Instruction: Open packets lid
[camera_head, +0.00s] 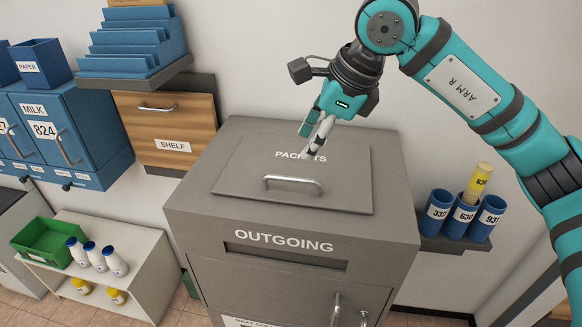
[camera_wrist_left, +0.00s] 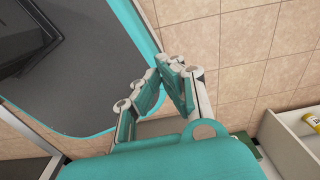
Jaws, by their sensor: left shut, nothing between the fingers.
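The packets lid (camera_head: 245,170) is a flat grey panel marked PACKETS, lying closed on the sloped top of the grey OUTGOING box (camera_head: 200,205). A silver bar handle (camera_head: 292,181) stands near its front edge. My right gripper (camera_head: 312,142) points down over the lid's back half, behind the handle and apart from it. Its fingertips cover part of the lettering. Its fingers look close together, but I cannot tell how far they are open. My left gripper (camera_wrist_left: 172,66) shows only in the left wrist view, shut and empty above the tiled floor.
Blue tubes (camera_head: 464,217), one with a yellow roll (camera_head: 478,180), stand right of the box. A wooden SHELF drawer (camera_head: 178,119) and blue MILK cabinet (camera_head: 75,110) are at left. A white shelf (camera_head: 125,282) holds bottles and a green crate (camera_head: 30,233).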

